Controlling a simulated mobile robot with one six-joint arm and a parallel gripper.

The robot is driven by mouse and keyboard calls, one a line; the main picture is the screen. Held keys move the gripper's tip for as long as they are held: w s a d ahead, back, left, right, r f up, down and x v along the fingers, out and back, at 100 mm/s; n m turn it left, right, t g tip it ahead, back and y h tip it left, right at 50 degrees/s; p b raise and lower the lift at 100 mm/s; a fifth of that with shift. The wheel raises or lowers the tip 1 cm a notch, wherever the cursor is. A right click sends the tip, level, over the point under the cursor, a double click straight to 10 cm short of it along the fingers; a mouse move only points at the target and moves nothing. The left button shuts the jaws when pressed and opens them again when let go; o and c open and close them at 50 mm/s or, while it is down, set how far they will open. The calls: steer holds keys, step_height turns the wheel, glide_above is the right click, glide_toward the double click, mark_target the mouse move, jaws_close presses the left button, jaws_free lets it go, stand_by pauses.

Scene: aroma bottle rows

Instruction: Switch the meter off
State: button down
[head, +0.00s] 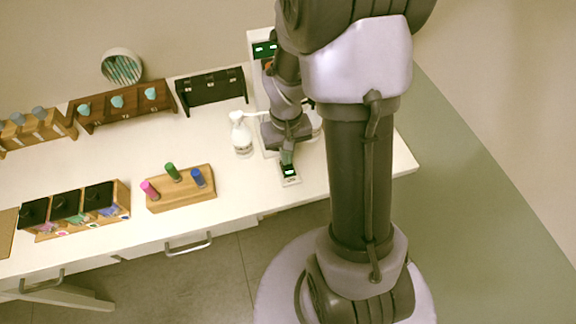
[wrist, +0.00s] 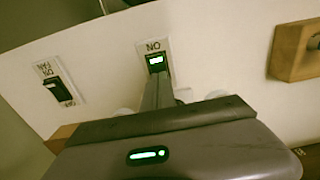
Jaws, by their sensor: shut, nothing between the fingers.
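A small white plate (head: 291,181) with a green-lit window lies near the table's front edge, below my gripper (head: 287,157). In the wrist view the plate (wrist: 153,46) bears an upside-down "ON" label above its green-lit black window (wrist: 156,60). My gripper's closed fingers (wrist: 157,78) point at this window and hide the plate's lower part. The fingers are shut and empty; I cannot tell whether they touch it. A dark device with a green display (head: 264,49) stands at the back of the table. I cannot tell which of these is the meter itself.
A second plate with a black switch (wrist: 55,87) and a "FAN" label is left in the wrist view. A white pump bottle (head: 241,136) stands left of my gripper. A wooden block with coloured vials (head: 181,188) and black-topped boxes (head: 67,207) are farther left.

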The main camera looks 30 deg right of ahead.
steer(key=shift+f+b, duration=0.3)
steer(key=shift+f, duration=0.15)
steer(key=shift+r, duration=0.1)
step_height(320, 180, up, 7)
steer(key=p, duration=0.5)
steer(key=shift+p, duration=0.4)
steer(key=s+a+r+m+t+y+b, duration=0.1)
steer(key=s+a+r+t+y+b, duration=0.1)
steer(key=s+a+r+t+b, duration=0.3)
steer(key=s+a+r+b, duration=0.4)
steer(key=s+a+r, duration=0.2)
steer(key=a, duration=0.3)
steer(key=shift+s+a+r+t+b, duration=0.15)
steer(key=shift+a+r+t+b, duration=0.2)
steer(key=shift+r, duration=0.35)
